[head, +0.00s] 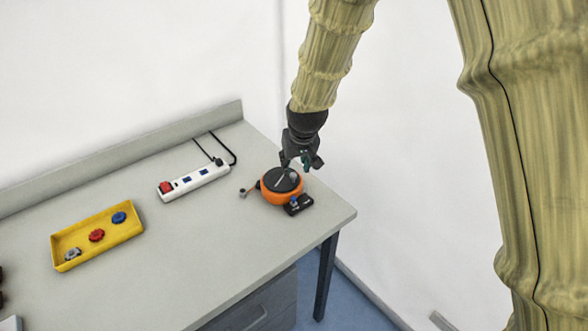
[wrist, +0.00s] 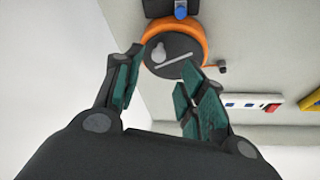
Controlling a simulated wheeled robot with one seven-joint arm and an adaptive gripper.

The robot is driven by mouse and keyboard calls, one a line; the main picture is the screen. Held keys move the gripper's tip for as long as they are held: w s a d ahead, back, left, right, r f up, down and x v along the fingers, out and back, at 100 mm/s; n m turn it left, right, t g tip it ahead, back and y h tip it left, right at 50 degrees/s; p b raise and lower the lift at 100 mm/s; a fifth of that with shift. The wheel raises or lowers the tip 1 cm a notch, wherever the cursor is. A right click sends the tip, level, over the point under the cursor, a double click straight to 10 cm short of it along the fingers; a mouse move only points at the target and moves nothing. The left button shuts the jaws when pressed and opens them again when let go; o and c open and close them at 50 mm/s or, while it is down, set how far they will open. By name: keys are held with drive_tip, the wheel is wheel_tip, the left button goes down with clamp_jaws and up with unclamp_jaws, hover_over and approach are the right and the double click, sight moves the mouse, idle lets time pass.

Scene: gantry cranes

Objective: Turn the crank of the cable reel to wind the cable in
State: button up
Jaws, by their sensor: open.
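The cable reel (head: 270,193) is an orange drum with a dark round top, on the table near its right end. A pale bar and a grey knob lie across its dark top; the knob (wrist: 158,52) shows in the wrist view. A cable end sticks out at its left in the head view. The reel (wrist: 203,32) also shows at the top of the wrist view. My gripper (head: 301,167) is above the reel's top. In the wrist view my gripper (wrist: 165,78) has its two fingers apart, with nothing between the tips; whether they touch the reel is unclear.
A white power strip (head: 196,181) with a red switch lies left of the reel. A yellow tray (head: 113,238) with red, blue and grey knobs is further left. The grey table (head: 190,265) is clear in front; its right edge is close to the reel.

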drive_tip(key=shift+v, duration=2.8)
